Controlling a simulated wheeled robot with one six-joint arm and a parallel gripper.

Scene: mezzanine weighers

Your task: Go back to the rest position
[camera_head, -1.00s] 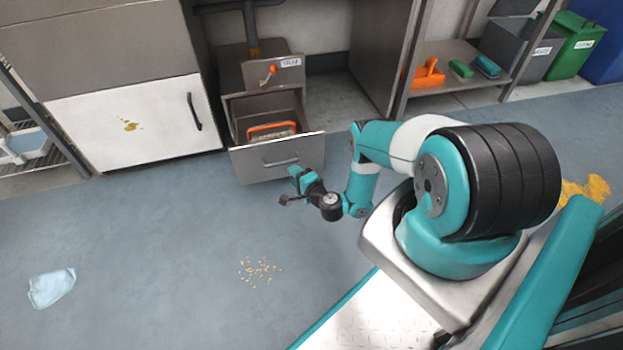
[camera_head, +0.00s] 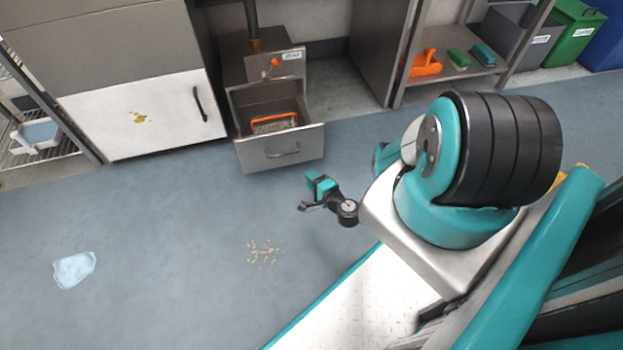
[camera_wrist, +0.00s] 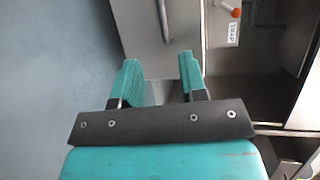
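My gripper (camera_head: 308,196) hangs low over the blue-grey floor (camera_head: 165,215), in front of the open grey drawer (camera_head: 270,155) and apart from it. In the wrist view my gripper (camera_wrist: 161,78) shows two teal fingers standing apart with nothing held between them. An orange-rimmed item (camera_head: 273,122) lies in the open drawer. My upper arm is folded near my base and hides part of the floor behind it.
A white-doored cabinet (camera_head: 150,120) with a yellow stain stands left. A shelf (camera_head: 445,70) and bins (camera_head: 570,35) stand at the back right. The left floor is mostly clear.

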